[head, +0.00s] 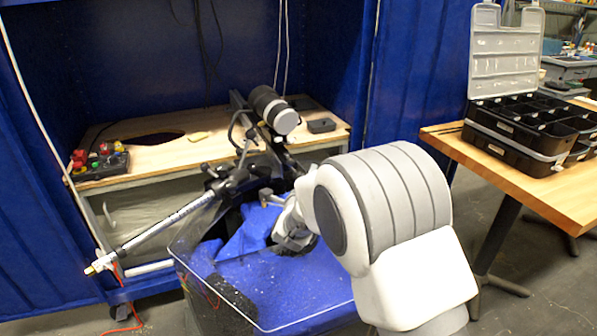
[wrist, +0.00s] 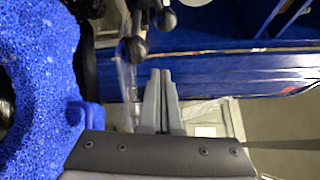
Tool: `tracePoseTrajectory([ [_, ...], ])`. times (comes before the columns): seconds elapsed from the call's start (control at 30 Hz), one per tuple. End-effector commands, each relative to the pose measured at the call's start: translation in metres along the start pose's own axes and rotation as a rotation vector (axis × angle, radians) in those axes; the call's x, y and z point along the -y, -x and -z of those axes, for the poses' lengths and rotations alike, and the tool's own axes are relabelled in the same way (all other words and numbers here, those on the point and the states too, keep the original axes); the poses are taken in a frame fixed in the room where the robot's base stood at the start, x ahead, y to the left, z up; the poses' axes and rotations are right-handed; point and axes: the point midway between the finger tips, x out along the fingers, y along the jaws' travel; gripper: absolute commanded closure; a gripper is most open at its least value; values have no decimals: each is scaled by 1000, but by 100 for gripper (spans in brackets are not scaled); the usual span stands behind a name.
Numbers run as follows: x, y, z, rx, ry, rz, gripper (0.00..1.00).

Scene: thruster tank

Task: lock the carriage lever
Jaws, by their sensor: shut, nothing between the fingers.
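In the wrist view my gripper (wrist: 160,72) points up the picture, its two grey fingers together with nothing between them. A metal lever with a dark ball knob (wrist: 131,49) lies just above and left of the fingertips, apart from them in the picture. A second dark knob (wrist: 165,20) is further up. I cannot tell which of these belongs to the carriage lever, or whether it is locked. In the head view the black carriage hardware (head: 235,180) sits over the tank's far edge, partly hidden by my arm. My fingers cannot be made out there.
The clear-walled tank (head: 178,250) with blue inside stands below my arm. A silver rod (head: 160,225) reaches out left. Blue foam (wrist: 40,60) fills the left of the wrist view. A wooden bench (head: 185,150) holds a button box (head: 98,163). A table (head: 545,190) with black organisers stands right.

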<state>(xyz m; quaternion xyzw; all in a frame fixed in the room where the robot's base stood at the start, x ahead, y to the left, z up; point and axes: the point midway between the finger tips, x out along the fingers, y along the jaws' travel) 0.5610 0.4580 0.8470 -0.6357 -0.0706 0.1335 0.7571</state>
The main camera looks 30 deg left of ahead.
Motion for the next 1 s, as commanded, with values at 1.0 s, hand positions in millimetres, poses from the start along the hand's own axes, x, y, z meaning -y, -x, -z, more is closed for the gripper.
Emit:
tracePoseTrajectory([
  [1.0,-3,-4,-51,14,1,-2,100],
])
